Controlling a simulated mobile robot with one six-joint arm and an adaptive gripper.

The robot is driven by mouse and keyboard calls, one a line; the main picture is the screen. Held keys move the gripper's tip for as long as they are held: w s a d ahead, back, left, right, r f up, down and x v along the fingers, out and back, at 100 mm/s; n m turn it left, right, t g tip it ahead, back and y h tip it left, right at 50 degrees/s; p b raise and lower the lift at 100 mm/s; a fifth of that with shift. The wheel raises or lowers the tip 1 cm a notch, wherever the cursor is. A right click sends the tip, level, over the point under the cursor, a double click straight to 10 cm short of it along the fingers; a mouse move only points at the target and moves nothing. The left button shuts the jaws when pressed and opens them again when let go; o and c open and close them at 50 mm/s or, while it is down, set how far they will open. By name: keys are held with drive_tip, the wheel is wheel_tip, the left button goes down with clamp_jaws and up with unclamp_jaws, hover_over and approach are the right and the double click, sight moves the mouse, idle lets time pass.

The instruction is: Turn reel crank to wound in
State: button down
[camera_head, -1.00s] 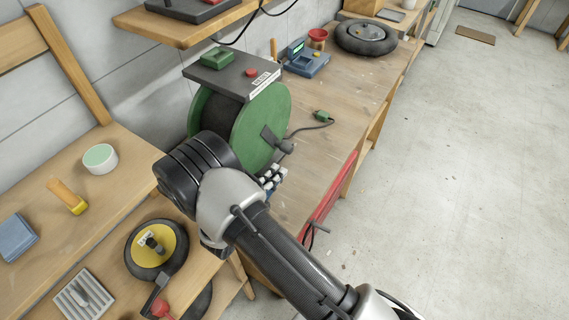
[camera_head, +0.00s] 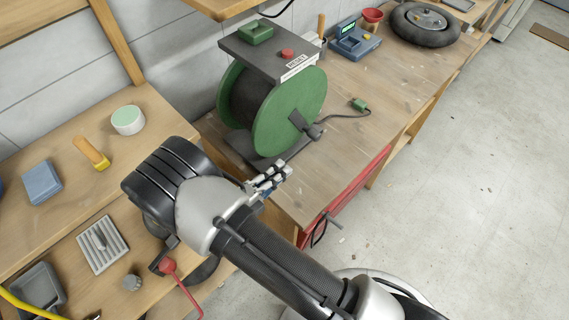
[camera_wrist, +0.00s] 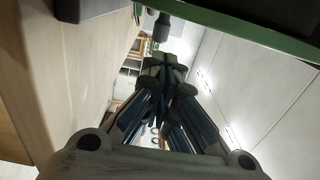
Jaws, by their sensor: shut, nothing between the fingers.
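The hose reel (camera_head: 302,91) has green side discs and a dark core, and stands on the wooden bench. Its crank (camera_head: 301,122) is a dark arm on the near disc, with a handle (camera_head: 316,131) sticking out towards the right. My gripper (camera_head: 284,172) is shut and empty, below and left of the handle, apart from it. In the wrist view my gripper's fingers (camera_wrist: 167,62) are together, and a dark knob that looks like the crank handle (camera_wrist: 161,28) shows just beyond their tips. Part of the reel's base is hidden behind my arm.
A grey top plate (camera_head: 270,55) above the reel bears a green box and a red button. A green plug (camera_head: 360,104) on a cable lies to the right. A blue device (camera_head: 355,42) and a black wheel (camera_head: 425,24) stand farther back.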

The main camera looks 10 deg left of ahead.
sight(315, 140)
drive_tip(key=b+x, duration=0.1)
drive_tip(key=x, duration=0.9)
drive_tip(key=shift+d+f, duration=0.1)
drive_tip(key=shift+f, duration=0.05)
drive_tip(key=shift+w+d+b, duration=0.35)
drive_tip(key=shift+w, duration=0.1)
drive_tip(key=shift+w+d, duration=0.45)
drive_tip(key=shift+w, duration=0.1)
drive_tip(key=shift+w+d+t+h+b, duration=0.2)
drive_tip(key=shift+w+t+h+b, duration=0.2)
drive_tip(key=shift+t+b, duration=0.15)
drive_tip(key=shift+s, duration=0.1)
